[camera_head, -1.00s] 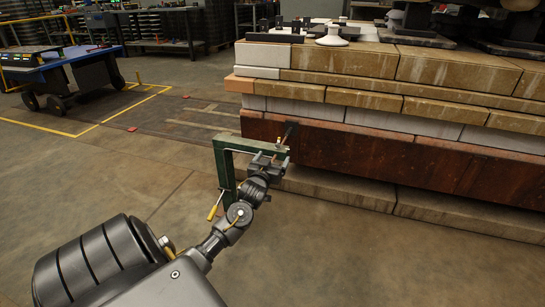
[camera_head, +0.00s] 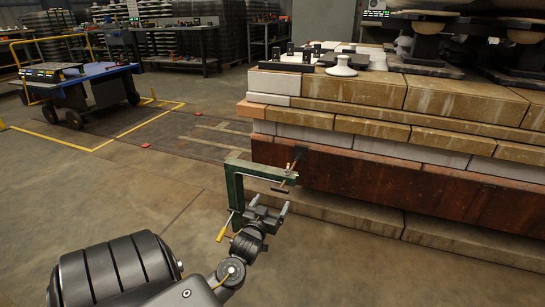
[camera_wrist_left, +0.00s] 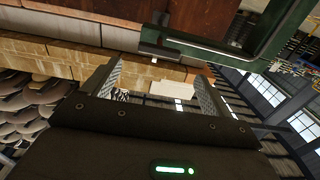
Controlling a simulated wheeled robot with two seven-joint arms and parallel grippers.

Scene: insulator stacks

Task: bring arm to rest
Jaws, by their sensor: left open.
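My left gripper (camera_head: 269,208) is open and empty, low in front of the stack's near-left corner. Its two fingers also show in the left wrist view (camera_wrist_left: 160,75), with nothing between them. A green C-shaped clamp (camera_head: 236,185) with a yellow handle hangs at the end of the dark red beam (camera_head: 370,180). The gripper is just below and to the right of the clamp's frame, apart from its upper arm. The clamp's green frame crosses the top right of the left wrist view (camera_wrist_left: 215,52). My right gripper is not in view.
Layered tan and white blocks (camera_head: 400,93) rest above the red beam, with dark fittings and a white insulator (camera_head: 341,66) on top. A blue cart (camera_head: 85,75) stands at the far left, by yellow floor lines. The floor left of the clamp is clear.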

